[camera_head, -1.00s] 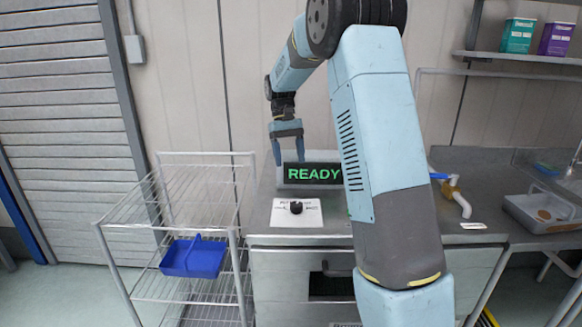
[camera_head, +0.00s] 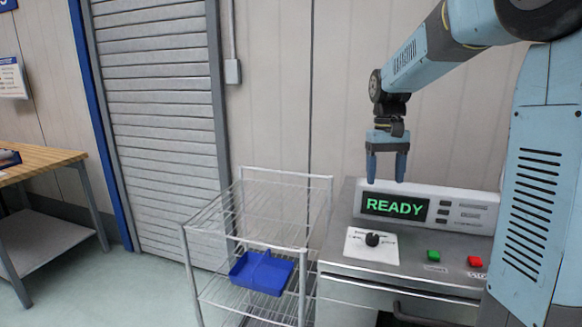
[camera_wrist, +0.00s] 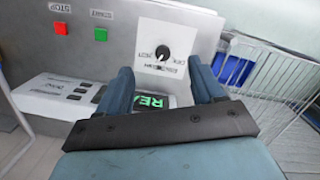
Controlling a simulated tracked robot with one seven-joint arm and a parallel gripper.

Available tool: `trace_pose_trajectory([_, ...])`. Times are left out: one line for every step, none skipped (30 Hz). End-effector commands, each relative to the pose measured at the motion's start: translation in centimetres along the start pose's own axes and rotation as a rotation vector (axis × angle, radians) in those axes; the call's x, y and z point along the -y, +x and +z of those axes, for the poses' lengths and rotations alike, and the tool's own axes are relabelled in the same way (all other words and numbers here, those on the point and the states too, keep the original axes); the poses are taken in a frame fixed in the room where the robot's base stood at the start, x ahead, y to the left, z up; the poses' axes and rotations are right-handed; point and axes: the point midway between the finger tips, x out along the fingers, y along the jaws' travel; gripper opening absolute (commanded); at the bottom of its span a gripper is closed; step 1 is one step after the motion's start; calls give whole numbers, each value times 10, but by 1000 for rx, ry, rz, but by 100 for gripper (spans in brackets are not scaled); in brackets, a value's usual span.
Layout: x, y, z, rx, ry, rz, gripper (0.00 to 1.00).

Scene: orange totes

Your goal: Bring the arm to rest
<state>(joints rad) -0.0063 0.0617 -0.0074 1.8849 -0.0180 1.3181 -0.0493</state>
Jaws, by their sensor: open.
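My gripper (camera_head: 386,166) hangs down from my bent arm, above and behind the machine's top in the head view. Its two blue fingers are apart with nothing between them. In the wrist view my gripper (camera_wrist: 163,88) points at the machine. The machine (camera_head: 365,276) has a display (camera_head: 395,207) reading READY in green. A black knob (camera_head: 373,239) sits on a white plate, with a green button (camera_head: 433,254) and a red button (camera_head: 474,261) to its right. My fingers partly cover the display in the wrist view.
A wire rack cart (camera_head: 230,220) stands left of the machine, with a blue tray (camera_head: 262,272) on a lower shelf. A wooden-topped table (camera_head: 45,163) is at the far left. A roller shutter (camera_head: 155,110) is behind. The floor between table and cart is clear.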

Motion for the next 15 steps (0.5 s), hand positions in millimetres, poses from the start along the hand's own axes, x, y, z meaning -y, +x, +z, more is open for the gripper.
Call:
trace_pose_trajectory([1,-6,14,-30,2,0,67])
trace_pose_trajectory([1,-8,21,-47,4,1,67])
trace_pose_trajectory([2,-10,31,-68,6,1,67])
trace_pose_trajectory([2,-12,38,-84,7,1,67])
trace_pose_trajectory([3,-13,45,-100,9,1,67])
trace_pose_trajectory([3,-15,54,-122,11,1,67])
trace_pose_trajectory([4,-16,61,-138,12,1,67])
trace_pose_trajectory([4,-17,68,-155,14,2,67])
trace_pose_trajectory([5,-18,77,-176,16,2,67])
trace_pose_trajectory([5,-19,84,-192,17,2,67])
trace_pose_trajectory([6,-19,91,-209,19,2,67])
trace_pose_trajectory([6,-19,100,-229,21,2,67])
trace_pose_trajectory([7,-20,107,-247,23,2,67])
trace_pose_trajectory([7,-20,114,-263,24,2,67])
trace_pose_trajectory([8,-19,123,-284,26,2,67])
